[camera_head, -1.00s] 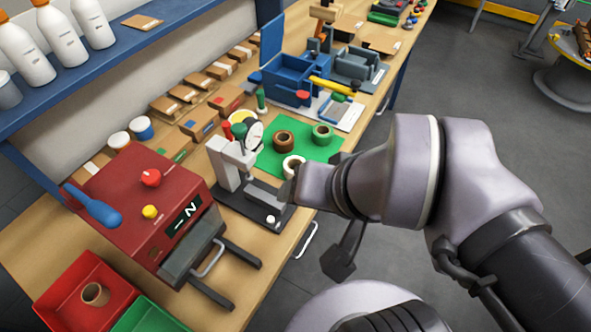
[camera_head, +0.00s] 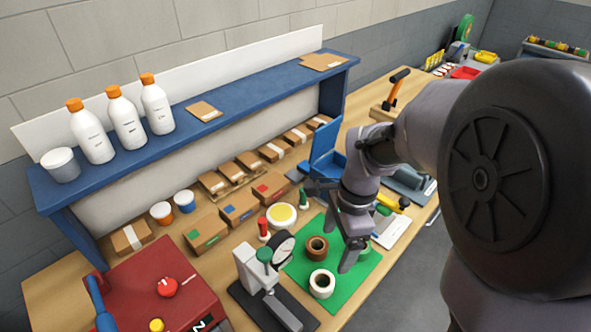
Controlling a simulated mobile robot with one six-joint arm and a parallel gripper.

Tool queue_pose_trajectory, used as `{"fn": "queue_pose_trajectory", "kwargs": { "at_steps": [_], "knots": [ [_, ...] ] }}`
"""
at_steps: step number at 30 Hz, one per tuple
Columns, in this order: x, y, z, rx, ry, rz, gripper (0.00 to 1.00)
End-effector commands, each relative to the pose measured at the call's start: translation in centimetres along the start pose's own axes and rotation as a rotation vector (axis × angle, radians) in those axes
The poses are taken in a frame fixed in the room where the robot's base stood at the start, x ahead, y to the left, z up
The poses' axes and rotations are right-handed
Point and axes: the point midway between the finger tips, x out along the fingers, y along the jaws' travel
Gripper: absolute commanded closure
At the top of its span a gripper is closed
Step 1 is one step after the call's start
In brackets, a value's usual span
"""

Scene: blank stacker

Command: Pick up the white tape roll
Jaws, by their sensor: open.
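The white tape roll (camera_head: 322,294) lies flat on the green mat (camera_head: 346,291), near its front edge, with its top face and hole in plain view. My gripper (camera_head: 331,228) hangs above the far part of the mat, up and to the right of the white roll. Its jaws are open and empty, and it is apart from the roll. A brown tape roll (camera_head: 317,257) sits just behind the white one.
A grey press with a dial gauge (camera_head: 283,250) stands close left of the white roll. A red machine (camera_head: 150,290) is at front left. Cartons (camera_head: 239,208) and a yellow-topped round tub (camera_head: 282,216) line the back. A blue shelf (camera_head: 200,130) overhangs the bench.

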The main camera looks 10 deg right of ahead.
Motion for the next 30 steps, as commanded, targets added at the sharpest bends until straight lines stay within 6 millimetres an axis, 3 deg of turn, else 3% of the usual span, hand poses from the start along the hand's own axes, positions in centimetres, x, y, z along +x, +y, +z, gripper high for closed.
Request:
{"fn": "queue_pose_trajectory", "kwargs": {
  "at_steps": [6,12,19,25,30],
  "knots": [
    [6.7,0.1,-0.1,0.010,-0.001,0.010,0.17],
    [11.5,0.0,-0.1,0.009,-0.001,0.007,0.17],
    [13.6,-0.2,-0.2,0.008,0.000,0.005,0.17],
    [17.5,-0.7,-0.4,0.007,-0.001,0.007,0.17],
    [17.5,-0.8,-0.4,0.007,0.000,0.004,0.17]
  ]
}}
